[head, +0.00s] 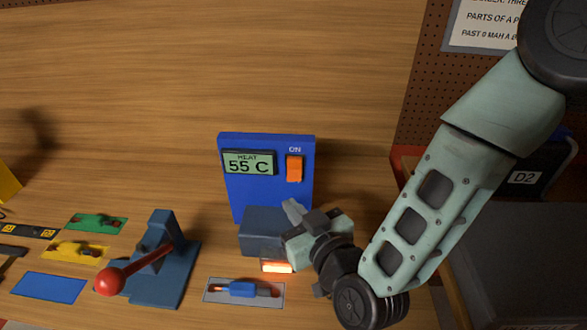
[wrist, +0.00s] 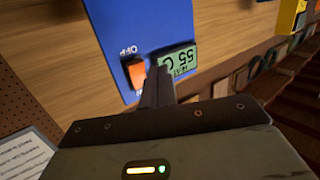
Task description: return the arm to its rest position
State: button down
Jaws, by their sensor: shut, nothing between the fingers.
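My gripper (head: 291,208) is at the lower right of the blue heater panel (head: 268,142) in the head view, with my arm reaching in from the upper right. In the wrist view its fingers (wrist: 161,70) are together and empty, pointing towards the panel between the orange switch and the display. The panel's display (head: 249,163) reads HEAT 55 C. The orange switch (head: 294,169) sits under the word ON. I cannot tell whether the fingertips touch the panel. My gripper hides part of the dark blue heater block (head: 262,228).
An orange-glowing part (head: 277,267) is close below my gripper. A grey plate with a blue-handled piece (head: 241,289) lies in front. A red-knobbed lever press (head: 160,262) stands left, beside coloured mats (head: 48,287). A dark bin marked D2 (head: 526,178) is at right.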

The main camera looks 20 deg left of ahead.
dwell(0.4)
jog(key=s+d+r+m+g+h+b, duration=0.1)
jog(key=s+d+g+h, duration=0.4)
jog(key=d, duration=0.8)
jog(key=s+d+r+g+h+b, duration=0.2)
jog(key=s+d+g+h, duration=0.4)
jog(key=s+d, duration=0.4)
jog(key=d+r, duration=0.1)
jog(key=d, duration=0.2)
jog(key=shift+d+r+m, duration=0.35)
jog(key=shift+d+m, duration=0.05)
